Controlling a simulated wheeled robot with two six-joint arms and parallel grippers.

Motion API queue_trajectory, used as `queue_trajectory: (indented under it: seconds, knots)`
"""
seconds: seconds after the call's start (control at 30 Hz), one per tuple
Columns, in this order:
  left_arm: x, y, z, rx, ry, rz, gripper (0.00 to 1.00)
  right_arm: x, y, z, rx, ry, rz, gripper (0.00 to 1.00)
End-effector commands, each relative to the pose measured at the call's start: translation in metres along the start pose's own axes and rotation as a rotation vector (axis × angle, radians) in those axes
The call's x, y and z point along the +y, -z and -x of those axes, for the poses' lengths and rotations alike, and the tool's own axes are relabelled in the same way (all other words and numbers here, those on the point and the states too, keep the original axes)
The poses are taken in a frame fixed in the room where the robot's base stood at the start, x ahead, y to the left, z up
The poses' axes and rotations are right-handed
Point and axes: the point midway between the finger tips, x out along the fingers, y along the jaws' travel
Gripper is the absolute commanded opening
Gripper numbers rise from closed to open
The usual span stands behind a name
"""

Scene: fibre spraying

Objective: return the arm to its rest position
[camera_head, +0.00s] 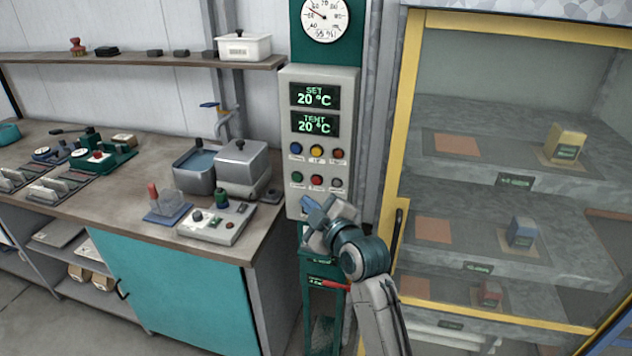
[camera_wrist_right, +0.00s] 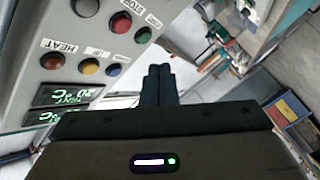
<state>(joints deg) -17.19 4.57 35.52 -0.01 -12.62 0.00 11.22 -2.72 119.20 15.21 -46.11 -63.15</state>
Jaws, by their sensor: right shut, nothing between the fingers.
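My right gripper (camera_head: 312,208) is raised in front of the lower part of the control panel (camera_head: 298,128), to the left of the glass-fronted cabinet. In the right wrist view its two fingers (camera_wrist_right: 158,84) are together, with nothing between them. The panel's coloured buttons and green displays (camera_wrist_right: 68,94) show at the left of that view, beside the fingers. In the head view both displays read 20 °C. I cannot tell whether the gripper touches the panel. My left gripper is not in view.
A yellow-framed cabinet (camera_head: 412,110) with a dark handle stands right of my arm; yellow, blue and red blocks sit on its shelves. A workbench (camera_head: 130,205) with small devices and a grey lidded box (camera_head: 242,165) is at left. A green stand (camera_head: 318,310) is below my gripper.

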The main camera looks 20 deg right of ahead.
Motion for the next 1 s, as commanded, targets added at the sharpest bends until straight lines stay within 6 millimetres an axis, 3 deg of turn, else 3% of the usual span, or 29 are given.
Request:
queue_trajectory:
  seconds: [0.23, 0.37, 0.47, 0.67, 0.87, 1.0]
  knots:
    - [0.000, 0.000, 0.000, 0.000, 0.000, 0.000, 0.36, -0.001, -0.002, -0.001, -0.002, 0.002, -0.002, 0.00]
    - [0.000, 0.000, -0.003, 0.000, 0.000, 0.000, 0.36, -0.023, -0.025, -0.008, -0.041, 0.033, -0.035, 0.00]
    - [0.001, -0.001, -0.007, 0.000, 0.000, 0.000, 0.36, -0.062, -0.066, -0.018, -0.108, 0.082, -0.096, 0.00]
    - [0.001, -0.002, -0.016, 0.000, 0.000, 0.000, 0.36, -0.171, -0.175, -0.018, -0.297, 0.191, -0.256, 0.00]
    - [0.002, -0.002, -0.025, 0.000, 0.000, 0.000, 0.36, -0.280, -0.278, 0.018, -0.494, 0.275, -0.393, 0.00]
    - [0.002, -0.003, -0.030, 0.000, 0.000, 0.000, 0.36, -0.353, -0.344, 0.063, -0.632, 0.320, -0.478, 0.00]
